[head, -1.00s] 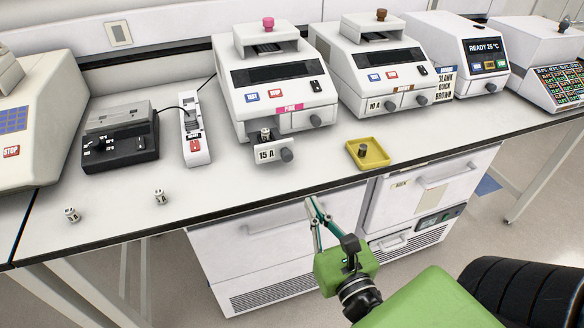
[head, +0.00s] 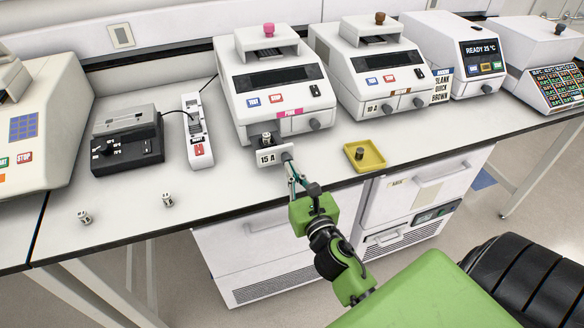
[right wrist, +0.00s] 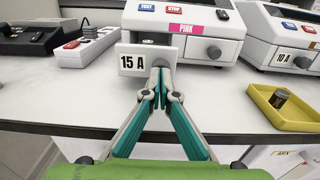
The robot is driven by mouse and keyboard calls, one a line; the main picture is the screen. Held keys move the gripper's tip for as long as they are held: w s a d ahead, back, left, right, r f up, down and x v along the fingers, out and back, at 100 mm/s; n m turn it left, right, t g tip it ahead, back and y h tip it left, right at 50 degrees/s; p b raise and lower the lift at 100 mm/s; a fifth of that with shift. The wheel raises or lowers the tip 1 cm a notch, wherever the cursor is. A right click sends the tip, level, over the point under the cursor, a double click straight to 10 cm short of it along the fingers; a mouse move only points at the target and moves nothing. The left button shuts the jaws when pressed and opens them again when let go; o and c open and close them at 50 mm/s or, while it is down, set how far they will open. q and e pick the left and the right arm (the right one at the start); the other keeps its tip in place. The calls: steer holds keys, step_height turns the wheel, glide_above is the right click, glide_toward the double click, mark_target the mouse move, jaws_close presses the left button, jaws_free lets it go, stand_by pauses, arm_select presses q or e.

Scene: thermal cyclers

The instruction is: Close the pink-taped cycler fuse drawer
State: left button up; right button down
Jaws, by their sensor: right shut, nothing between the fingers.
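The pink-taped cycler (head: 270,85) stands on the bench, with a pink label (right wrist: 185,28) on its front. Its fuse drawer (head: 268,157), a white plate marked 15 A, sticks out below the front and holds a small upright fuse. The drawer plate (right wrist: 140,60) also shows in the right wrist view. My right gripper (head: 289,163) is shut and empty, its tips at the right part of the drawer plate, by the knob. In the right wrist view the fingertips (right wrist: 160,72) overlap the plate's lower right; contact cannot be told. My left gripper is not in view.
A yellow tray (head: 378,164) with a dark cylinder sits right of the drawer. A brown-taped cycler (head: 375,80) stands to the right. Two small fuses (head: 167,200) lie at the front left. A black block device (head: 127,145) and a white power strip (head: 197,135) stand left.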

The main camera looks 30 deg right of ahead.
mark_target(278, 142)
steer(key=shift+w, duration=0.1)
steer(key=p+x, duration=0.1)
steer(key=x, duration=1)
steer(key=shift+w, duration=0.5)
steer(key=shift+d+r, duration=0.1)
steer(key=shift+r, duration=0.15)
steer(key=shift+r, duration=0.1)
